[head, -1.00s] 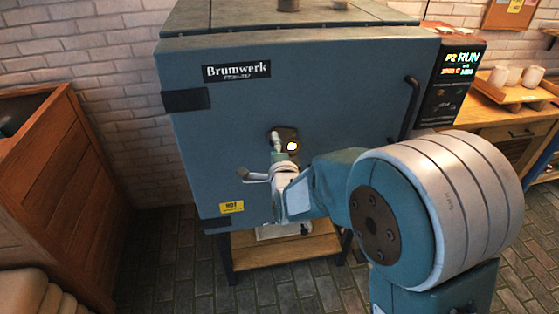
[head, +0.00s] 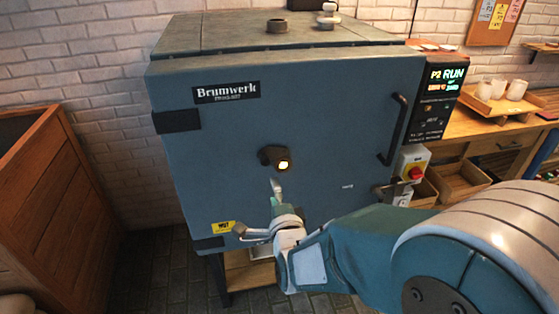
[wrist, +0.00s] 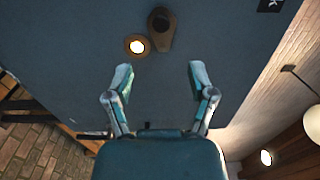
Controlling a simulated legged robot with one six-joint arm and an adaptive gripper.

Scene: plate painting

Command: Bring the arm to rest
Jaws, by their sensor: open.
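My gripper (head: 262,212) is in front of the kiln's closed blue door, below the peephole. In the wrist view, my gripper (wrist: 158,78) has its two fingers spread wide with nothing between them. The kiln (head: 320,120) is a large blue box with a "Brumwerk" label. The glowing peephole (wrist: 137,46) and the dark cover (wrist: 161,28) also show in the wrist view, beyond the fingertips. My arm hides the lower right of the door.
A control panel (head: 440,95) reading "P2 RUN" is on the kiln's right, above a red switch (head: 414,173). A wooden cabinet (head: 45,200) stands at the left. A bench with white cups (head: 498,90) is at the right. A white object (head: 328,16) sits on the kiln top.

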